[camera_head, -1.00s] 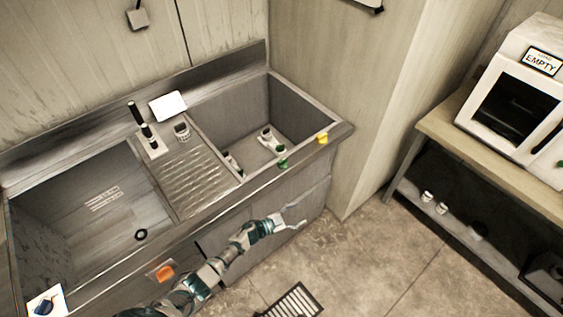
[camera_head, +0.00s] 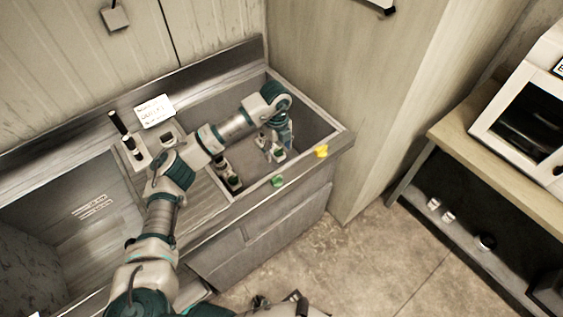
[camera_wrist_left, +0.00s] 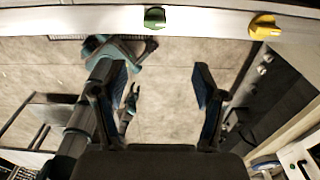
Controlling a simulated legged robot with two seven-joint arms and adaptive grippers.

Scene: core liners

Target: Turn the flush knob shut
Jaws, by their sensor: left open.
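A green knob (camera_head: 277,181) and a yellow knob (camera_head: 321,151) sit on the front rim of the sink. I cannot tell by label which is the flush knob. Both also show in the left wrist view, the green knob (camera_wrist_left: 155,17) near the top middle and the yellow knob (camera_wrist_left: 263,27) to its right. My left gripper (camera_head: 280,142) hangs over the right basin, behind the knobs and apart from them. In the left wrist view its fingers (camera_wrist_left: 160,70) are spread and empty. Part of my right arm shows at the bottom edge; its fingers are unclear.
The steel sink has a right basin (camera_head: 312,109) with small fittings inside, partly hidden by my left arm. A bench (camera_head: 466,140) with a white machine (camera_head: 530,122) is at right.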

